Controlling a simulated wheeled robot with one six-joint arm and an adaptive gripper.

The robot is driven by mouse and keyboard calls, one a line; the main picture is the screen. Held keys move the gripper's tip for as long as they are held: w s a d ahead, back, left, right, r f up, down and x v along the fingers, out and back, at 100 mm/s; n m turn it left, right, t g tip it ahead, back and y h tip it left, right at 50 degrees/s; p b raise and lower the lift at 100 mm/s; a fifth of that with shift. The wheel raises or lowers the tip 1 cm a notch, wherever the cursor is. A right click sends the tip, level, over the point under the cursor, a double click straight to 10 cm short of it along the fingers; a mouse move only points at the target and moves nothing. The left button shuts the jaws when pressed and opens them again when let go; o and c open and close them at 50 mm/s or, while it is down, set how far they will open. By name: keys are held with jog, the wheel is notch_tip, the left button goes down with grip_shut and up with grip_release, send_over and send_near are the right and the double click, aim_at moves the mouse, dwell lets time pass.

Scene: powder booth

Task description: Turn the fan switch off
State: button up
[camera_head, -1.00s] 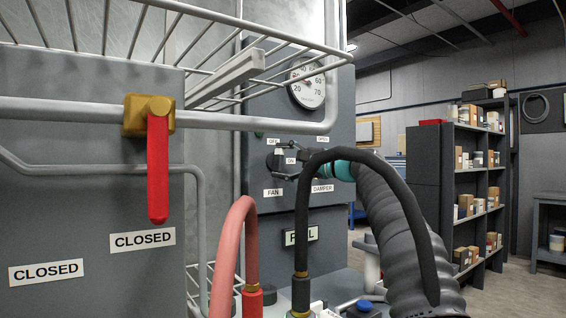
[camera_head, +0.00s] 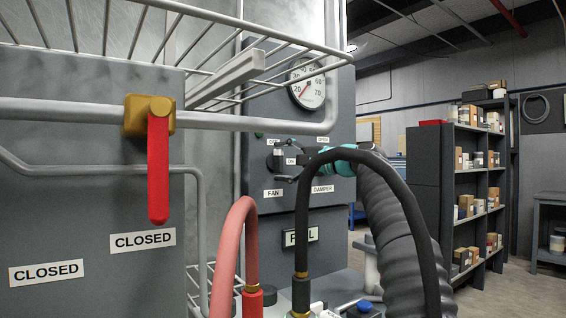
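The fan switch (camera_head: 279,159) is a dark rotary knob on the grey control panel, above the FAN label (camera_head: 273,193). An ON label (camera_head: 291,160) shows at its right, and a partly hidden label sits above it. My gripper (camera_head: 284,163) is at the switch, coming from the right, with dark fingers at and around the knob. The fingers are small and overlap the knob, so I cannot tell whether they grip it. The teal part of my wrist (camera_head: 335,159) covers part of the panel by the DAMPER label (camera_head: 322,188).
A wire rack (camera_head: 235,122) and a red-handled valve (camera_head: 157,165) are in the left foreground. A pink hose (camera_head: 228,240) and a black hose (camera_head: 303,215) arch before the panel. A dial gauge (camera_head: 308,86) is above. Shelves (camera_head: 463,190) stand right, with open floor.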

jog(key=shift+o, duration=0.3)
jog(key=shift+d, duration=0.1)
jog(key=v, duration=1.1)
jog(key=shift+s+d, duration=0.3)
